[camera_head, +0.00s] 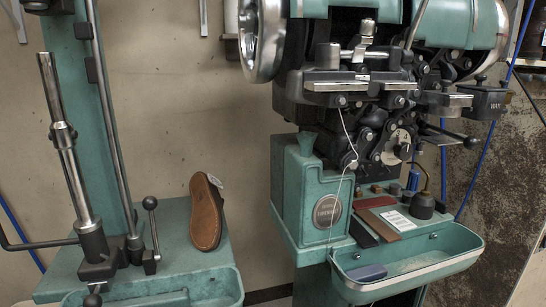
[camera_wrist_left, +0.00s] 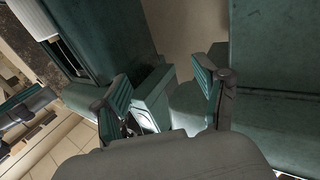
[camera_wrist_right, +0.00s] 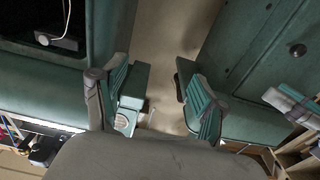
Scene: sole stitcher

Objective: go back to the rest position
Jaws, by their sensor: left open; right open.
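Neither gripper shows in the head view. My left gripper (camera_wrist_left: 160,80) shows in the left wrist view, with its two fingers spread wide and nothing between them. My right gripper (camera_wrist_right: 152,78) shows in the right wrist view, also open and empty. Past the fingers in both wrist views are green machine surfaces and a paler strip.
The green stitching machine (camera_head: 306,190) with its handwheel (camera_head: 262,38) fills the right of the head view. Its front tray (camera_head: 440,262) holds a grey-blue block (camera_head: 366,272). A green post (camera_head: 88,110) with steel rods and levers stands at the left. Wall shows between them.

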